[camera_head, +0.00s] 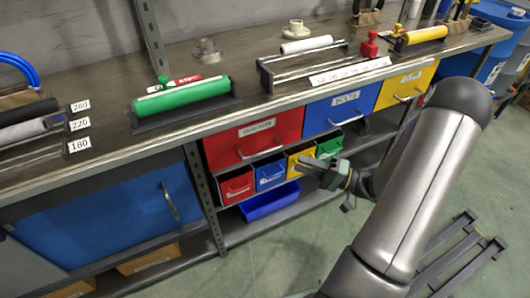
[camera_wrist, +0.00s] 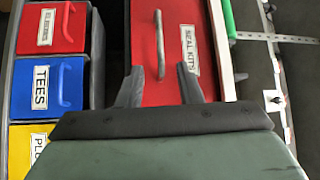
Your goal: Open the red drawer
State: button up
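The large red drawer (camera_head: 225,150) sits under the bench top, left of the blue drawer. It looks closed, with a white label and a metal bar handle (camera_head: 262,152) on its front. In the wrist view the red drawer (camera_wrist: 172,85) lies ahead, labelled "SEAL KITS", and its handle (camera_wrist: 160,45) runs up the picture. My gripper (camera_head: 310,164) is in front of the small bins, lower and to the right of the red drawer's handle. In the wrist view my gripper (camera_wrist: 160,73) is open and empty, its fingers apart, with the handle beyond and between the tips.
Below are small red (camera_head: 237,187), blue (camera_head: 269,176), yellow (camera_head: 301,160) and green (camera_head: 330,146) bins. A blue drawer (camera_head: 335,113) and a yellow drawer (camera_head: 404,88) stand to the right. A blue tray (camera_head: 270,203) is lower. The bench top (camera_head: 220,65) holds cylinders and racks.

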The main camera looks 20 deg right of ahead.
aim_at(265, 151)
jog(key=x, duration=1.2)
grip_shut()
